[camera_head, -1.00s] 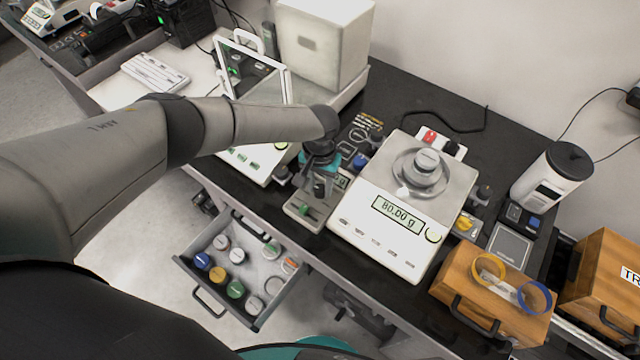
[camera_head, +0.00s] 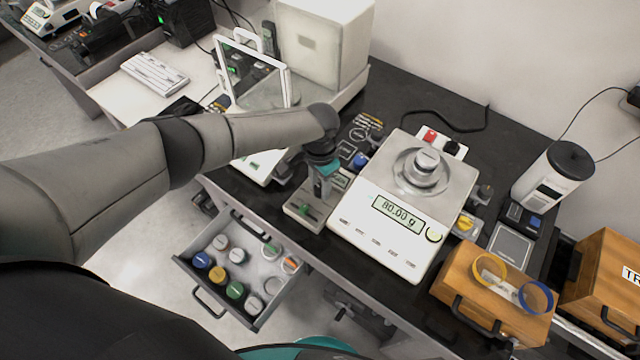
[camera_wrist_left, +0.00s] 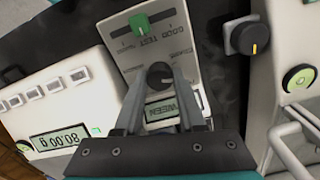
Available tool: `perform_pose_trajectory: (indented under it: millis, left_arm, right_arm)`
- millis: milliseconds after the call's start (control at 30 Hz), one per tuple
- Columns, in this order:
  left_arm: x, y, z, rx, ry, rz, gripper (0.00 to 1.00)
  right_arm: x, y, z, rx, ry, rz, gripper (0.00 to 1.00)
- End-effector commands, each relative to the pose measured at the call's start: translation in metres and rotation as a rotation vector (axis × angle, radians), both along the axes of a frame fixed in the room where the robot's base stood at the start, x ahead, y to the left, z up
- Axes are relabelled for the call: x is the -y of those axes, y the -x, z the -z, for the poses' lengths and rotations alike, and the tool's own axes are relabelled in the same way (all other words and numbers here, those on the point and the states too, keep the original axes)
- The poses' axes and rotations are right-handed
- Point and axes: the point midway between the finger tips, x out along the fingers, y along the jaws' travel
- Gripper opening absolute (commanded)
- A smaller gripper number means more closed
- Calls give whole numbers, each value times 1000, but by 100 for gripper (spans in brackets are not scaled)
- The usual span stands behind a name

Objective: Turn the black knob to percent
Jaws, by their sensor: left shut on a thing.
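A black knob (camera_wrist_left: 159,73) sits on a light grey panel (camera_wrist_left: 185,50) between the scale and the balance. In the left wrist view my left gripper (camera_wrist_left: 160,80) has its two fingers closed around the knob's sides. A small display (camera_wrist_left: 162,108) lies just beside the knob, partly behind the fingers; its text is upside down and hard to read. In the head view my left gripper (camera_head: 320,192) points down onto the panel (camera_head: 302,209) and hides the knob. My right gripper is not in view.
A green slider (camera_wrist_left: 145,25) is on the same panel. Another black knob (camera_wrist_left: 246,36) with a yellow mark is close by. The scale (camera_head: 385,245) beside the panel reads 80.00 g. An open drawer (camera_head: 190,262) with several capped containers is below.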

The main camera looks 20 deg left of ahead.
Motion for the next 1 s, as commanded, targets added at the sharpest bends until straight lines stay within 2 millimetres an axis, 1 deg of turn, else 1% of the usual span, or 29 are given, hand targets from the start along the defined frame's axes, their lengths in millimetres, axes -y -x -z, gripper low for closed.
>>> perform_pose_trajectory:
  millis: [1000]
  left_arm:
    - [0, 0, 0, 0, -1, 966, 0]
  right_arm:
    - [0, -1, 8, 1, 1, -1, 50]
